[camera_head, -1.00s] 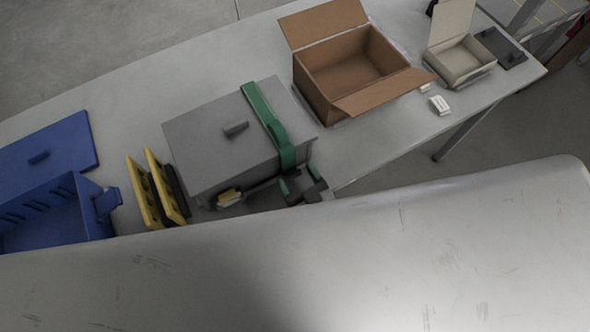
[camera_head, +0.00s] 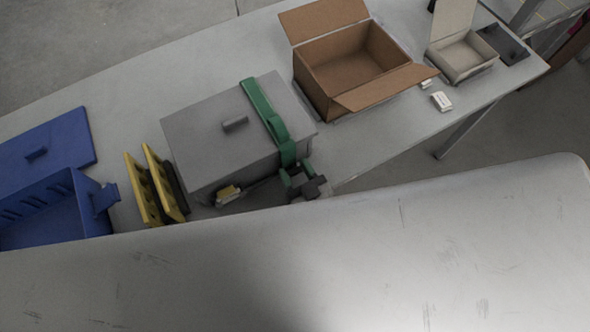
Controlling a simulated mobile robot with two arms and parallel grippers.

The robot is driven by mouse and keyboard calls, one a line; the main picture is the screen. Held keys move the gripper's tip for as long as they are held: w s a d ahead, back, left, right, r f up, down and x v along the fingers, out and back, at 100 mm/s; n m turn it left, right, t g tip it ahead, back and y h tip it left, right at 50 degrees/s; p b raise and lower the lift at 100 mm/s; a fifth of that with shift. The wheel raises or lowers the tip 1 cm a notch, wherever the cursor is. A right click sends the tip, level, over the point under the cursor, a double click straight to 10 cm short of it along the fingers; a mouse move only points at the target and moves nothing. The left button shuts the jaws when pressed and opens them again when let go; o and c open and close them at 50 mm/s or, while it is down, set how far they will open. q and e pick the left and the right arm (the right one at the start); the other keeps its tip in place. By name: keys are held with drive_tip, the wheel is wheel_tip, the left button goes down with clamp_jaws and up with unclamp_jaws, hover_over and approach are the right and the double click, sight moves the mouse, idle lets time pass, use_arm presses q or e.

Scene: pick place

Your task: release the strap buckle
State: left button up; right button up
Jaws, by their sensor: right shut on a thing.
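A grey lidded box (camera_head: 205,145) with a handle on its lid stands on the table. A green strap (camera_head: 262,108) runs across the lid near its right end and down the front. The strap's buckle (camera_head: 279,130) appears as a thicker green part near the lid's front edge. My right gripper (camera_head: 303,183), dark grey, is at the strap's lower end by the box's front right corner. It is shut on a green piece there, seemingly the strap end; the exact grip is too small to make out. My left gripper is not in view.
An open cardboard box (camera_head: 350,65) and a small open box (camera_head: 462,55) stand to the right, near a white block (camera_head: 441,101). Yellow racks (camera_head: 152,190) and a blue crate (camera_head: 50,220) are at left. A pale surface (camera_head: 400,250) fills the foreground, hiding the table's front.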

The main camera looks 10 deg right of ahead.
drive_tip(key=t+b, duration=0.1)
drive_tip(key=b, duration=0.1)
drive_tip(key=f+t+b, duration=0.1)
drive_tip(key=b, duration=0.2)
drive_tip(key=shift+s+d+f+t+y, duration=0.15)
drive_tip(key=shift+s+f+t+y, duration=0.1)
drive_tip(key=shift+s+t+y, duration=0.15)
drive_tip(key=shift+s+r+t+b, duration=0.15)
drive_tip(key=shift+t+b, duration=0.25)
drive_tip(key=shift+b, duration=0.3)
drive_tip(key=shift+r, duration=0.1)
drive_tip(key=o, duration=0.9)
